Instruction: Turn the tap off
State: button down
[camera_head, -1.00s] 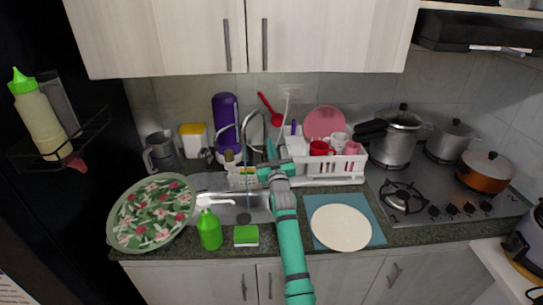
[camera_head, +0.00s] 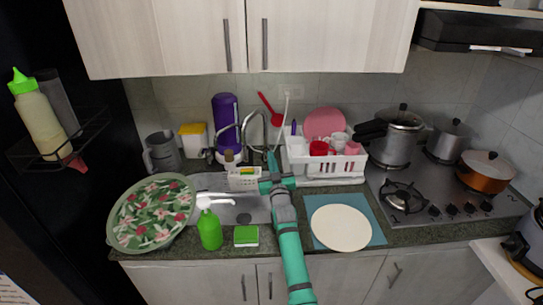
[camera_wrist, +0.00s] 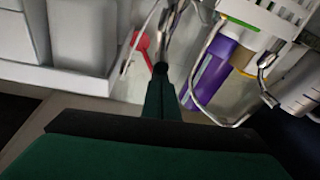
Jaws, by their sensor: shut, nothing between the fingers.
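The chrome tap (camera_head: 266,126) arches up behind the sink (camera_head: 218,208) in the head view. Its lower part is hidden near my gripper. My gripper (camera_head: 271,157) is shut and empty, pointing toward the wall at the base of the tap. In the wrist view the fingertips (camera_wrist: 160,69) are together, right by the chrome tap (camera_wrist: 169,25). I cannot tell whether they touch it. The tap's lever is not clear in either view, and I cannot tell whether water runs.
A white dish rack (camera_head: 335,166) stands close to the right of my gripper. A purple bottle-like item (camera_head: 226,112) and a white caddy (camera_head: 240,182) are to the left. A green soap bottle (camera_head: 210,230) and a sponge (camera_head: 246,236) sit at the front edge.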

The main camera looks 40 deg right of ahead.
jog(key=shift+f, duration=0.4)
